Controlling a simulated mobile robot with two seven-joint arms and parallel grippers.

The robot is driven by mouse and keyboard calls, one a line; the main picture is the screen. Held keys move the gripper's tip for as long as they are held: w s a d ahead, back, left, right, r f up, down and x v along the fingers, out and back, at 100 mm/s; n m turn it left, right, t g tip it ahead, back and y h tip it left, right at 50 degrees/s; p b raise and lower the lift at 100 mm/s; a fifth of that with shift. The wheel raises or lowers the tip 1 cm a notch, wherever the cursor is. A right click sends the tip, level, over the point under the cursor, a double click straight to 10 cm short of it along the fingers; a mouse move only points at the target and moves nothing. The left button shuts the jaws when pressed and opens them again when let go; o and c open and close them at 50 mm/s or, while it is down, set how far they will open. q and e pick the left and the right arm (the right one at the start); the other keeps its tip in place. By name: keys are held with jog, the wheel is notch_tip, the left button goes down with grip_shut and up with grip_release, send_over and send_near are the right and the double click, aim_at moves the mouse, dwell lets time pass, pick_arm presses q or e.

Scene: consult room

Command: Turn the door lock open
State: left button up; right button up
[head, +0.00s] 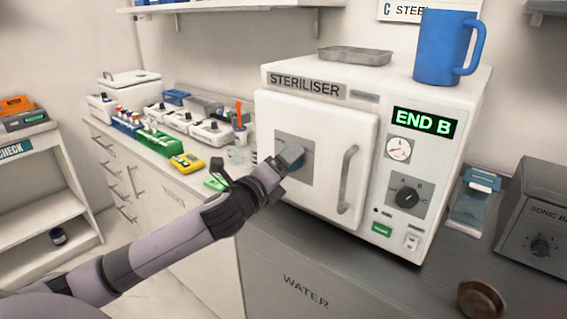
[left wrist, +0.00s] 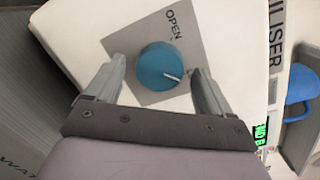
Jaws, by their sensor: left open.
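The door lock is a round blue knob (left wrist: 160,67) on a grey plate (left wrist: 150,97) on the steriliser's white door. The plate bears the word OPEN near its top edge in the left wrist view. The knob's white mark points right and slightly down there, away from that word. My left gripper (left wrist: 157,66) is open, its fingers on either side of the knob; I cannot tell whether they touch it. In the head view, my left gripper (head: 284,166) is in front of the plate and partly hides the knob. The steriliser door (head: 331,130) looks shut. My right gripper is in neither view.
The door has a vertical handle (head: 347,180) at its right. The panel display (head: 424,122) reads END B. A blue jug (head: 438,48) and a metal tray (head: 354,56) stand on top. The counter at left is crowded with boxes and a yellow device (head: 187,163).

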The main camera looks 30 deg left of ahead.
pick_arm(q)
jog(key=shift+w, duration=0.15)
jog(key=shift+c, duration=0.4)
jog(key=c, duration=1)
